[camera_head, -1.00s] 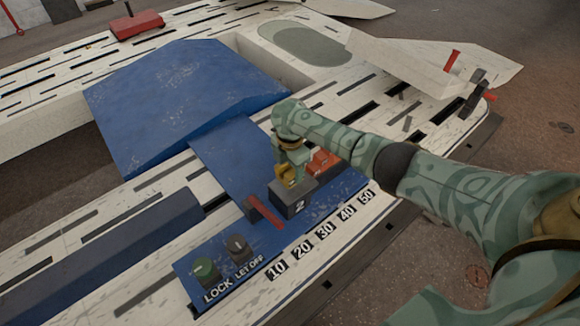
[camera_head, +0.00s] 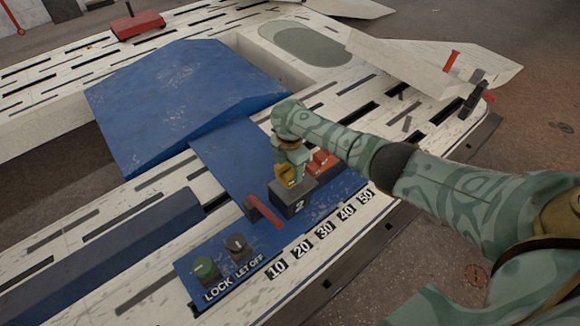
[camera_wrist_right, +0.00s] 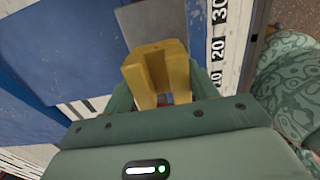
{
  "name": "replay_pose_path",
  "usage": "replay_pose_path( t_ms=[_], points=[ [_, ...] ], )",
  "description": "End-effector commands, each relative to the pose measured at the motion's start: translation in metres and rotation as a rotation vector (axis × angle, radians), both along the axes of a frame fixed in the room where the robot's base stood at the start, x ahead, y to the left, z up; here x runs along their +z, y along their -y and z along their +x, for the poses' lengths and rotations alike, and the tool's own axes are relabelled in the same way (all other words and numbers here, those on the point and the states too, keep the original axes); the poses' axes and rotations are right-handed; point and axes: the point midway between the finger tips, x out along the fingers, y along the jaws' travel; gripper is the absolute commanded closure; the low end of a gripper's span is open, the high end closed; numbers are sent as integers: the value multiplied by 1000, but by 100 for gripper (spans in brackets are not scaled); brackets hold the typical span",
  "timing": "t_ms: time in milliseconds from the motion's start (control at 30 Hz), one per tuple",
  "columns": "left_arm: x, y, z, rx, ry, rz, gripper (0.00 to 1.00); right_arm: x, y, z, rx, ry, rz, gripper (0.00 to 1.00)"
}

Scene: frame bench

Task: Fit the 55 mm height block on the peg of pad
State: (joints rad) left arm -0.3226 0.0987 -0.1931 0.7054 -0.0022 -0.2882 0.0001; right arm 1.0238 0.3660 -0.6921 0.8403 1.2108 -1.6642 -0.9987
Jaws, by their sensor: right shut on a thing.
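My right gripper (camera_head: 287,172) is low over a dark grey block marked 2 (camera_head: 297,204), taken to be the pad, on the blue plate. In the right wrist view the green fingers (camera_wrist_right: 165,92) are shut on a yellow slotted block (camera_wrist_right: 155,62), taken to be the height block. It also shows in the head view (camera_head: 288,181), just above or touching the grey block's top; I cannot tell which. The grey block (camera_wrist_right: 152,22) shows beyond it in the wrist view. No peg is visible, and no size marking can be read on the yellow block. My left gripper is out of view.
A red bar (camera_head: 264,211) lies left of the grey block. An orange-red piece (camera_head: 322,162) stands behind it to the right. A number scale (camera_head: 323,230) runs along the front edge.

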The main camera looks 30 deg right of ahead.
Motion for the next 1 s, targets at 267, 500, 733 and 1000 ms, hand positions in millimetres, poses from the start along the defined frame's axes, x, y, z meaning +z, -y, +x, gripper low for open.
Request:
replay_pose_path(
  t_ms=[267, 500, 733, 1000],
  points=[
    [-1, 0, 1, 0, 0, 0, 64, -1, 0, 1, 0, 2, 0, 87],
    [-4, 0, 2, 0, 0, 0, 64, -7, 0, 1, 0, 1, 0, 87],
    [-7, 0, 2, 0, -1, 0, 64, -13, 0, 1, 1, 1, -1, 87],
    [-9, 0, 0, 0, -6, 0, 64, -19, 0, 1, 1, 1, -1, 87]
  ],
)
